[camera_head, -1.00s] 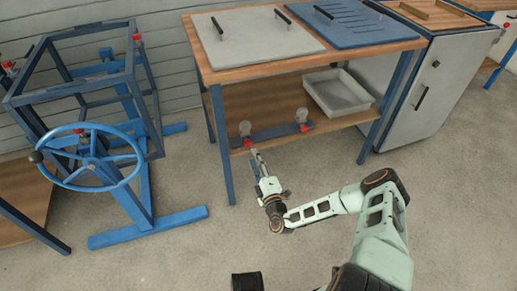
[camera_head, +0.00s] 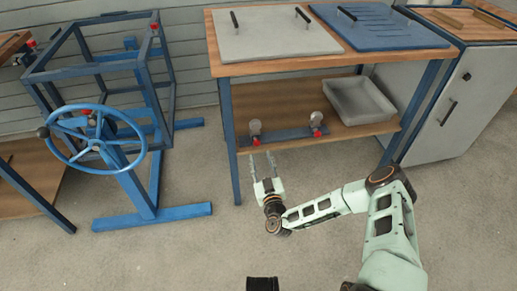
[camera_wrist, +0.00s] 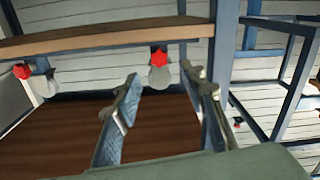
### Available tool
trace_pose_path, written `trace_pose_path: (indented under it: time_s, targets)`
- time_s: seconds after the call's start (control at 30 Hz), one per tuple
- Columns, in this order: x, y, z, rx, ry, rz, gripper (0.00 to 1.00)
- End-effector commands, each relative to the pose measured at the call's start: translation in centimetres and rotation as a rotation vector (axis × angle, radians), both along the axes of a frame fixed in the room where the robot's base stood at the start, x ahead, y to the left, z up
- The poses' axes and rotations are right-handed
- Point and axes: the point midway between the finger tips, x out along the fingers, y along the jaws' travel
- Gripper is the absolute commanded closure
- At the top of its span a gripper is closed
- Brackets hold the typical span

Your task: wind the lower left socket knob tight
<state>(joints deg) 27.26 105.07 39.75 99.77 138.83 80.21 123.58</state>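The lower left socket knob (camera_head: 256,141) is red and sits at the front of a grey round socket (camera_head: 255,127) on the table's lower shelf. In the wrist view the red knob (camera_wrist: 159,59) shows beyond and between my fingertips, with the image apparently upside down. My gripper (camera_head: 262,161) is open and empty, just in front of and below the knob. A gap shows between the fingertips and the knob. The open fingers also show in the wrist view (camera_wrist: 161,78). How tight the knob is cannot be told.
A second socket with a red knob (camera_head: 317,132) stands to the right on the same dark bar (camera_head: 287,135). A grey tray (camera_head: 360,101) lies further right on the shelf. A blue table leg (camera_head: 231,150) stands close left of my gripper. The floor in front is clear.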

Motion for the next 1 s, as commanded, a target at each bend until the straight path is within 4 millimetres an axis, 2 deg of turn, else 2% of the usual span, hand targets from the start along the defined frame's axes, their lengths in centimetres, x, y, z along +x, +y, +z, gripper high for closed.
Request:
trace_pose_path:
  time_s: [0.1, 0.3, 0.5, 0.77, 1.0]
  targets:
    - [2.4, 0.7, -0.2, -0.004, -0.005, 0.001, 0.62]
    - [5.5, 1.5, -0.2, -0.003, -0.003, -0.001, 0.62]
    - [6.9, 1.9, -0.1, -0.002, -0.001, -0.001, 0.62]
    - [7.0, 1.9, 0.0, -0.001, 0.000, -0.001, 0.62]
    - [6.9, 1.9, 0.0, -0.002, -0.001, -0.001, 0.86]
